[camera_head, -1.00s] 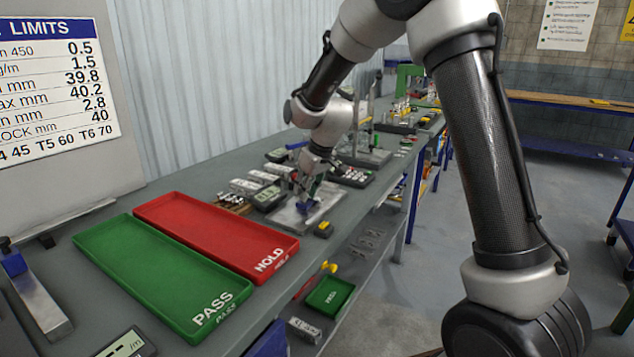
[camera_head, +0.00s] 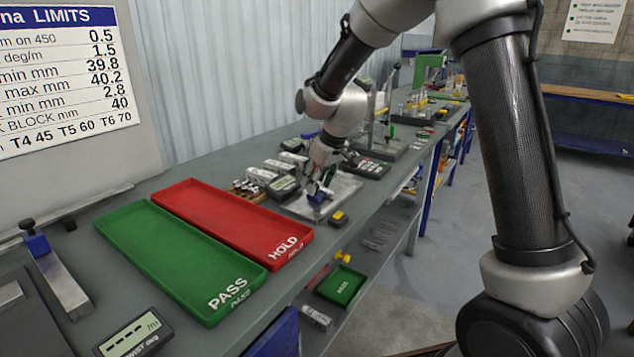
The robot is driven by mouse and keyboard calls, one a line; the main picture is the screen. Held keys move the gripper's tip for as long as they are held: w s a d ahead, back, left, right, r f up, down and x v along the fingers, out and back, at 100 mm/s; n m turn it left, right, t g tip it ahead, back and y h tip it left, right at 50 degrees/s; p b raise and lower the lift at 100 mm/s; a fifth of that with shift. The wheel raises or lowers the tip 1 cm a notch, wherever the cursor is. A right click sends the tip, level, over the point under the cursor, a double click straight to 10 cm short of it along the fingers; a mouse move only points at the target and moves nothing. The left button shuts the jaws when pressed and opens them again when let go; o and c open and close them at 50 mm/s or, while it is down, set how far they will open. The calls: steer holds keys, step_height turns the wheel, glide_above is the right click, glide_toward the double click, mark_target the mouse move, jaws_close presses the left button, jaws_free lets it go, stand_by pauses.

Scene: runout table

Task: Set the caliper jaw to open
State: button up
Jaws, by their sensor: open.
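My gripper (camera_head: 318,188) points down over a grey metal plate (camera_head: 345,190) on the bench, past the red tray. It is small and partly hidden by my own wrist, and its fingers look apart. A blue part (camera_head: 316,197) shows at the fingertips, above or on the plate. I cannot tell whether this is the caliper's jaw, or whether the fingers touch it. No caliper can be made out clearly.
A green PASS tray (camera_head: 160,240) and a red HOLD tray (camera_head: 225,215) lie nearer on the bench. A yellow and black item (camera_head: 339,217) sits by the plate's front edge. Small blocks and a display box (camera_head: 284,186) stand left of the plate. A display (camera_head: 133,335) lies at the near edge.

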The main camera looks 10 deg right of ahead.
steer(key=v, duration=1.1)
steer(key=shift+r, duration=0.25)
steer(key=shift+s, duration=0.1)
steer(key=s+d+r+m, duration=0.1)
steer(key=s+d+m, duration=0.1)
steer(key=s+d, duration=0.4)
steer(key=s+d+r+m+h, duration=0.1)
steer(key=s+d, duration=0.5)
steer(key=s, duration=0.9)
steer(key=s+d+m+h, duration=0.1)
steer(key=s+d+m, duration=0.2)
steer(key=s+d, duration=0.4)
steer(key=s, duration=0.3)
steer(key=shift+s+r, duration=0.15)
steer(key=shift+r, duration=0.25)
